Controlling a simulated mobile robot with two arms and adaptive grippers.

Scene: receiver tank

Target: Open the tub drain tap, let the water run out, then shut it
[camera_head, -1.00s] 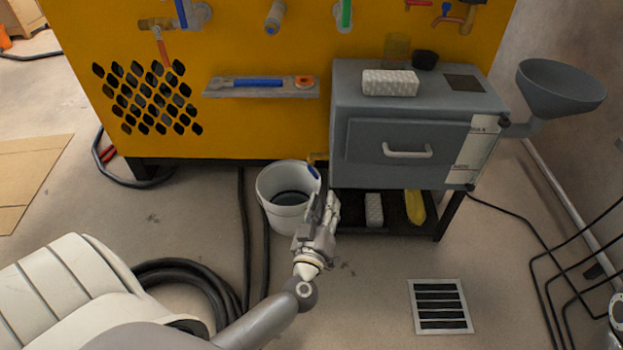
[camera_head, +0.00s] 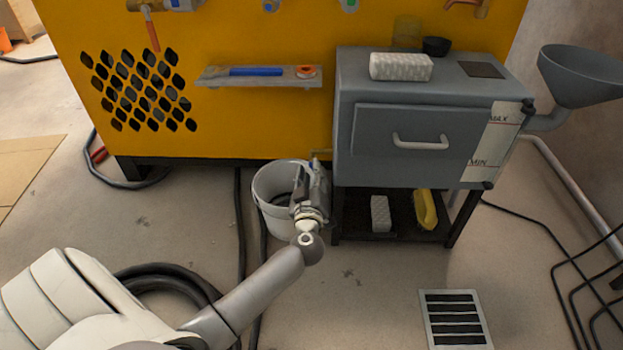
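The grey tub (camera_head: 365,170) with a drawer-like front panel and a MAX/MIN gauge strip (camera_head: 495,140) stands on a dark low stand. A small brass drain tap (camera_head: 318,154) sticks out at its lower left side; its blue lever is hidden behind my gripper. My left gripper (camera_head: 315,172) is right at the tap, over the bucket's right rim; I cannot tell whether it touches the lever or how far its fingers are apart. A white bucket (camera_head: 268,212) stands on the floor below the tap, its inside dark and partly covered by the gripper. My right gripper is not in view.
A funnel (camera_head: 585,75) sits on the tub's right side. A white block (camera_head: 400,67) and dark cup (camera_head: 436,46) are on the lid. A yellow item (camera_head: 425,208) lies on the lower shelf. A floor grate (camera_head: 455,318) and black hoses (camera_head: 165,278) are nearby.

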